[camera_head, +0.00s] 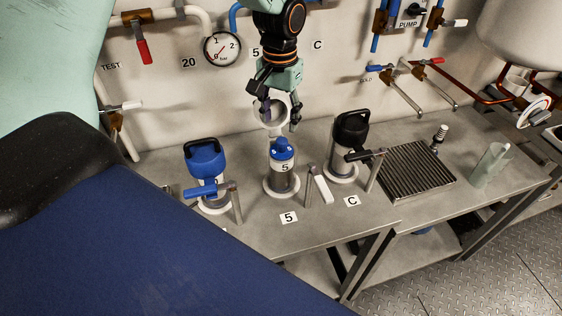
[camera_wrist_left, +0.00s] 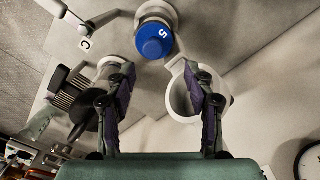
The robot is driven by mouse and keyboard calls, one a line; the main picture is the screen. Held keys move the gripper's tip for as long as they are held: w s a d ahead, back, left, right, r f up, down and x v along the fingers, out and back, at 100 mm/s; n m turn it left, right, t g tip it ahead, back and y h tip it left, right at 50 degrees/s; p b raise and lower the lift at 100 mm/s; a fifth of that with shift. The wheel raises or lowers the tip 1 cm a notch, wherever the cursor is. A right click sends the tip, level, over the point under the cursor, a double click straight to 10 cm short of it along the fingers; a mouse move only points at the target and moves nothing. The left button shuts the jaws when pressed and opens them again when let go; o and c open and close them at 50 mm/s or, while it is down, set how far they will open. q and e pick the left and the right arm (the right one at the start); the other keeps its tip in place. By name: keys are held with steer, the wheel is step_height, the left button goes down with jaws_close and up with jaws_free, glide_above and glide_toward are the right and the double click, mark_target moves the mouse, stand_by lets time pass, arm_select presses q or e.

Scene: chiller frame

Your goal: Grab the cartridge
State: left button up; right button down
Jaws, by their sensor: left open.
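The cartridge (camera_head: 284,180) is a grey cylinder with a blue cap marked 5. It stands upright in a round white seat (camera_head: 268,190) on the grey bench, above a label 5. In the left wrist view its blue cap (camera_wrist_left: 154,41) shows at the top, beyond the fingertips. My left gripper (camera_head: 280,118) hangs fingers-down above and behind the cartridge, apart from it. Its fingers are open and nothing is between them in the left wrist view (camera_wrist_left: 163,95). My right gripper is not in view.
A white ring (camera_head: 268,128) on the wall is just behind my fingers. A blue-topped canister (camera_head: 205,160) stands left, a black-topped one (camera_head: 351,128) right, each with a lever clamp beside it. A lever (camera_head: 322,187) stands right of the cartridge. A drain grate (camera_head: 416,176) lies further right.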

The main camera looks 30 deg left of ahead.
mark_target(281, 140)
arm_select(q)
steer(key=shift+s+d+f, duration=0.35)
steer(key=shift+d+f, duration=0.05)
steer(key=shift+f, duration=0.2)
steer(key=shift+s+d+f, duration=0.3)
steer(key=shift+d+f, duration=0.1)
steer(key=shift+f, duration=0.15)
steer(key=f, duration=0.3)
steer(key=a+f, duration=0.1)
steer(key=shift+w+f, duration=0.35)
steer(key=shift+f, duration=0.05)
steer(key=shift+s+d+r, duration=0.3)
steer(key=shift+d, duration=0.15)
steer(key=shift+w+a+f, duration=0.2)
steer(key=shift+a, duration=0.15)
steer(key=c, duration=0.4)
steer(key=shift+s+d+r, duration=0.1)
steer(key=shift+s+d, duration=0.05)
steer(key=shift+d, duration=0.1)
steer(key=c, duration=0.6)
steer(key=shift+a, duration=0.15)
jaws_close()
